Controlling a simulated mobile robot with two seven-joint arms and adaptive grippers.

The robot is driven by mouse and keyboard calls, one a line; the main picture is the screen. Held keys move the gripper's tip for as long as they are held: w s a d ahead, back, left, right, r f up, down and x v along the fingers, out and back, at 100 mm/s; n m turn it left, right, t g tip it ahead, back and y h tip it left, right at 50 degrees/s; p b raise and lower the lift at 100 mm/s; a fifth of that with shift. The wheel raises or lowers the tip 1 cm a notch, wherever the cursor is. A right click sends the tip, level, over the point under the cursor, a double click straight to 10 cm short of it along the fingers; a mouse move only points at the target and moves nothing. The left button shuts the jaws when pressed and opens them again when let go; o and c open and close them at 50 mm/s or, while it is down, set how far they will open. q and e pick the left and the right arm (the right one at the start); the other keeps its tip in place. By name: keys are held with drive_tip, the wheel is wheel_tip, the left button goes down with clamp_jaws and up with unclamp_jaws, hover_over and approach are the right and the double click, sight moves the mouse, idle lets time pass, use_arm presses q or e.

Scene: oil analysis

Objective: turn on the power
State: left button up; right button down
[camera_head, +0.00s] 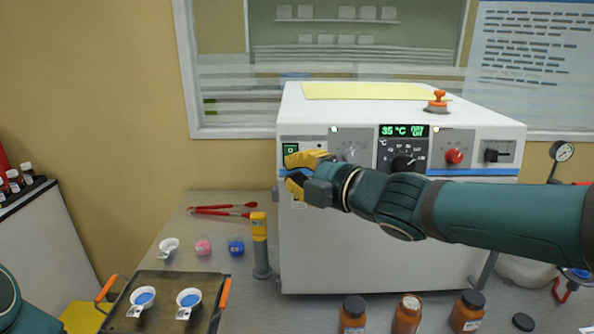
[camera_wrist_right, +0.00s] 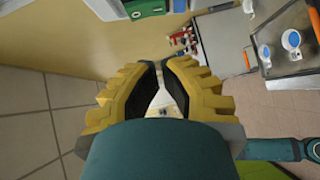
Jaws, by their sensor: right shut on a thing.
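The white oven (camera_head: 390,230) stands on the bench with a control panel on its upper front. Its green power switch (camera_head: 290,148) is at the panel's left end, and a green part also shows at the top of the right wrist view (camera_wrist_right: 145,7). The display (camera_head: 404,131) is lit green and reads 35 °C. My right gripper (camera_head: 292,172) is in front of the panel's left end, just below the switch. Its yellow fingers are drawn together; what they hold is hidden. I cannot tell whether they touch the panel. My left gripper is out of view.
A black dial (camera_head: 403,164), red knob (camera_head: 454,156) and orange valve (camera_head: 437,102) are on the oven. A tray (camera_head: 163,318) with small cups is at front left; brown bottles (camera_head: 407,314) stand in front.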

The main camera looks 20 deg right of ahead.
drive_tip(key=p+v, duration=0.2)
drive_tip(key=v, duration=0.6)
drive_tip(key=shift+d+r+p, duration=0.2)
drive_tip(key=shift+r+p, duration=0.05)
drive_tip(key=shift+p, duration=0.1)
